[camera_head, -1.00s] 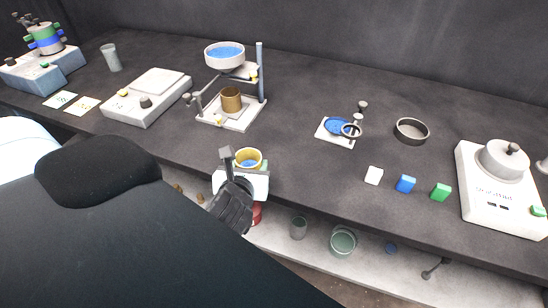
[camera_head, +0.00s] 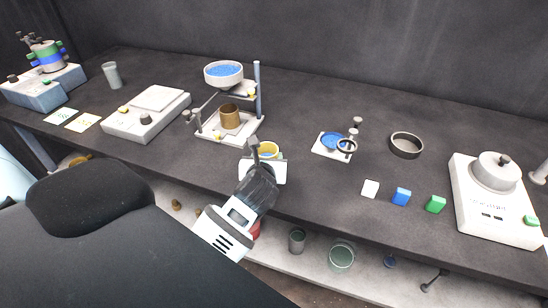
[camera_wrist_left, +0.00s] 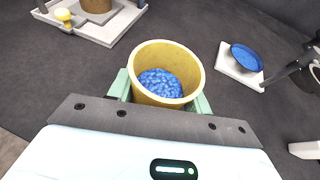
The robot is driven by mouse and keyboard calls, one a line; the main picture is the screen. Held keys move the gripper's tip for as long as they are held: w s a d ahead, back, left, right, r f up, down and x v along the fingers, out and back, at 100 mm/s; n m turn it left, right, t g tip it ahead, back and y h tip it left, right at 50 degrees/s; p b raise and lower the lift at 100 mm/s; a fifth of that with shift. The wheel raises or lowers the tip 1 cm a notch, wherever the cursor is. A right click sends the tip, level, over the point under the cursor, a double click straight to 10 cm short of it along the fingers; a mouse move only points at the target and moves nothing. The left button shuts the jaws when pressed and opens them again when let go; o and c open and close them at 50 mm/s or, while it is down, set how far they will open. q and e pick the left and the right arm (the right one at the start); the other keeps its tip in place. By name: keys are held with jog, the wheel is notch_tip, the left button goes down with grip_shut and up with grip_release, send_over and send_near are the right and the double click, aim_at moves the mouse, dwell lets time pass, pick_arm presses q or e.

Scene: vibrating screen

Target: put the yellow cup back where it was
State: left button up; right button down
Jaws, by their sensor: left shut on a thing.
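The yellow cup (camera_head: 267,150) holds blue granules, which show clearly in the left wrist view, where the cup (camera_wrist_left: 191,67) is upright. My left gripper (camera_head: 264,165) is shut on the cup, with a pale green finger on each side of it in the wrist view (camera_wrist_left: 163,92). In the head view the cup is near the front edge of the dark bench, partly hidden by the gripper. I cannot tell whether its base touches the bench. My right gripper is not in view.
A stand (camera_head: 258,95) with a blue-filled bowl (camera_head: 223,72) and a brown cup (camera_head: 230,117) is behind the cup. A small plate with a blue dish (camera_head: 331,140) and a dark ring (camera_head: 406,145) are to the right. Bare bench lies between stand and plate.

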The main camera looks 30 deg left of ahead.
aim_at(273, 153)
pick_arm(q)
jog(key=shift+w+a+f, duration=0.1)
jog(key=shift+w+a, duration=0.05)
jog(key=shift+w, duration=0.8)
jog(key=shift+w+a+f, duration=0.1)
jog(key=shift+w+a, duration=0.05)
jog(key=shift+w, duration=0.8)
jog(key=shift+w, duration=0.15)
jog(key=shift+w, duration=0.35)
jog(key=shift+s+f, duration=0.1)
jog(key=shift+f, duration=1.7)
jog(key=shift+f, duration=0.2)
jog(key=o, duration=1)
jog(key=shift+r, duration=0.1)
